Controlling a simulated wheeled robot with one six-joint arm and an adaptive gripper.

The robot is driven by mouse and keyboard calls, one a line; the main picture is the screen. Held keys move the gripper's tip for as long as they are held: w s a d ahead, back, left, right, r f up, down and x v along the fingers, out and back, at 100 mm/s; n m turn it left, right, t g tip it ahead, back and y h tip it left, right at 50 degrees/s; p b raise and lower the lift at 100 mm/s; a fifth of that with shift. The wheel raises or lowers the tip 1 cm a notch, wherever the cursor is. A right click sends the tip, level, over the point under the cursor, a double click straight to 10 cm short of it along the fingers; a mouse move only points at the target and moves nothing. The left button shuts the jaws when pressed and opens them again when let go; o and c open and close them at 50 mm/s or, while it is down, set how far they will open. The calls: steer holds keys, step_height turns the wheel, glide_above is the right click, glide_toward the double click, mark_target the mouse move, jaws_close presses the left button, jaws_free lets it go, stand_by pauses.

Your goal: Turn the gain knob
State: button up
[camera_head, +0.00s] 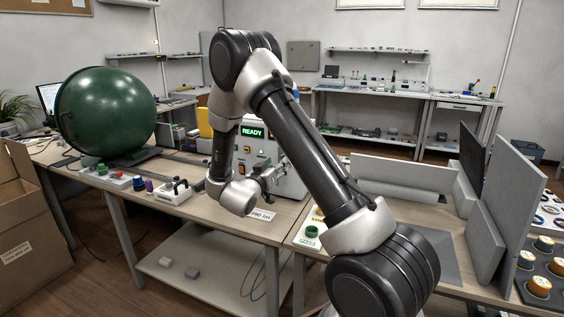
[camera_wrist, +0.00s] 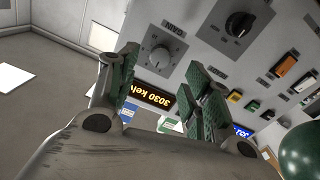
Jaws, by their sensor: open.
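The gain knob (camera_wrist: 159,57) is a grey round knob on a light grey panel, under an upside-down "GAIN" label in the wrist view. My gripper (camera_wrist: 163,66) is open, with its green-padded fingers apart and pointing toward the panel. The knob appears between the fingertips, toward the left one; I cannot tell whether anything touches it. In the head view my gripper (camera_head: 271,177) is at the front of the instrument box (camera_head: 290,178), which has a green "READY" display (camera_head: 253,132). My arm hides part of the box, and I cannot make out the gain knob there.
A black knob (camera_wrist: 238,25) and several coloured buttons are beside the gain knob. An amber display (camera_wrist: 150,95) lies behind the fingers. A large green sphere (camera_head: 105,112) and a white device with a handle (camera_head: 174,192) stand left on the bench. Grey panels (camera_head: 404,175) stand right.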

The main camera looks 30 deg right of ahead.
steer(key=x, duration=0.5)
steer(key=shift+w+d, duration=0.2)
steer(key=shift+d, duration=0.05)
steer(key=c, duration=1)
steer(key=shift+c, duration=0.2)
steer(key=shift+m, duration=3.6)
